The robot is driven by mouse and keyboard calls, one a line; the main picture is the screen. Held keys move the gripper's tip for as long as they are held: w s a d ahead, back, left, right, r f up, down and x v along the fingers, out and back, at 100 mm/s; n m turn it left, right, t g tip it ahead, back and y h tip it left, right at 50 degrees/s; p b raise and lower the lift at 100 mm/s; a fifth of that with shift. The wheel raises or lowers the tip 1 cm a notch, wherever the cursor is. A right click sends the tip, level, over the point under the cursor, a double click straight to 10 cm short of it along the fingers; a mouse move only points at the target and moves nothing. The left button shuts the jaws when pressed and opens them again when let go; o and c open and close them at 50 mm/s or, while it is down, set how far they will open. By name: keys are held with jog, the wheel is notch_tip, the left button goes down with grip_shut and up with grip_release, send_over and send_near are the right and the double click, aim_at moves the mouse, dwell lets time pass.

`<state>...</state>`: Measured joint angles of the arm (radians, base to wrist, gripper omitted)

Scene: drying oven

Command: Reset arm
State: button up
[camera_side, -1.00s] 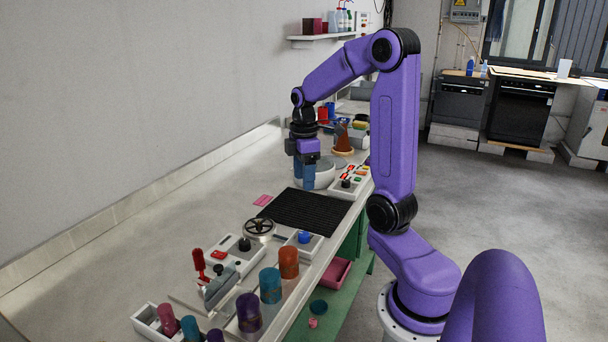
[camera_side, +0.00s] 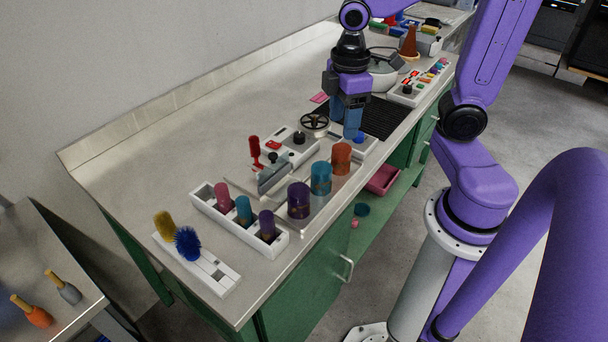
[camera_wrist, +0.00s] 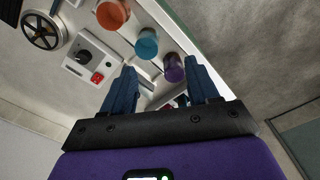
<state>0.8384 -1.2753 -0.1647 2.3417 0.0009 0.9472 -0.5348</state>
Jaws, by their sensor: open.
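My gripper (camera_side: 345,122) points down above the bench, in front of the black ribbed mat in the side view. Its two blue fingers stand apart with nothing between them. In the wrist view my gripper (camera_wrist: 160,72) is also open and empty, with cups and a control box beyond the fingertips. The gripper overlaps the box with the blue knob in the side view, so I cannot tell its exact height above it.
Orange (camera_side: 341,158), teal (camera_side: 321,178) and purple (camera_side: 298,200) cups stand along the bench edge. The bench's left part (camera_side: 180,150) is clear.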

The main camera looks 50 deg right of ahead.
jog(key=s+a+f+n, duration=0.1)
jog(key=s+a, duration=0.5)
jog(key=s, duration=0.6)
jog(key=shift+s, duration=0.15)
dwell(0.3)
